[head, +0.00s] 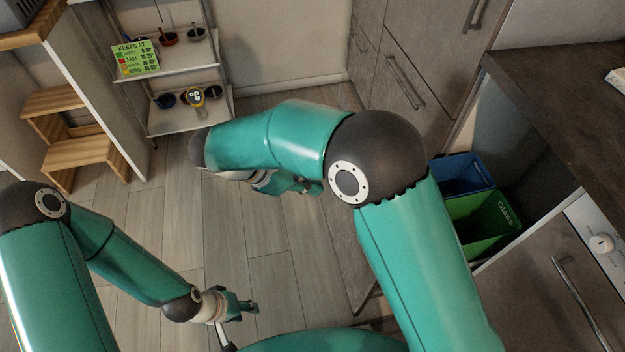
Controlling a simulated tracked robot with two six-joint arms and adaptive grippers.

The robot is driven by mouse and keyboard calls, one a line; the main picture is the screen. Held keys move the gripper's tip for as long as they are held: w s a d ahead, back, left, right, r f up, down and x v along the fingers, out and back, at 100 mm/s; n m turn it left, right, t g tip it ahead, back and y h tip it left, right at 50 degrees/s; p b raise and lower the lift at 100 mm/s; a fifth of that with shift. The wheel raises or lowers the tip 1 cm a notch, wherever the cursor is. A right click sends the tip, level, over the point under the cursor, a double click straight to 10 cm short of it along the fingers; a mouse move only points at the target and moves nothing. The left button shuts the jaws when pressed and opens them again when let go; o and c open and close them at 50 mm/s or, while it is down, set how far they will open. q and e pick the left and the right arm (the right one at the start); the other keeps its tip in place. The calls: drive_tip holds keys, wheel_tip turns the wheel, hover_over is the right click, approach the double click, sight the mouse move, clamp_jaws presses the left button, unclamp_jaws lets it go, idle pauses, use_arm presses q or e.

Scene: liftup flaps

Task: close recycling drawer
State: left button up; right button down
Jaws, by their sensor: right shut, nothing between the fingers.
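The recycling drawer stands out from the cabinets at the right, with a blue bin (460,174) and a green bin marked "Glass" (485,222) showing. A grey-brown panel (345,250), apparently the drawer's front, shows left of my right forearm; the arm hides much of the drawer. My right gripper (312,188) is shut and empty, above the floor to the left of the panel. Its arm crosses in front of the drawer. My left gripper (248,306) is low over the floor, apart from the drawer; its finger opening is unclear.
A dark countertop (555,85) and a cabinet with a bar handle (575,290) flank the drawer on the right. Tall cabinets (420,65) stand behind. A shelf rack (185,115) and wooden step stool (75,150) stand at left. The middle floor (255,235) is clear.

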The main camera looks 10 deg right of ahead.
use_arm(q)
drive_tip(key=shift+f+b, duration=0.4)
drive_tip(key=shift+f, duration=0.1)
use_arm(e)
drive_tip(key=d+f, duration=0.5)
drive_tip(key=d, duration=0.4)
drive_tip(key=shift+w+d, duration=0.15)
drive_tip(key=shift+d, duration=0.05)
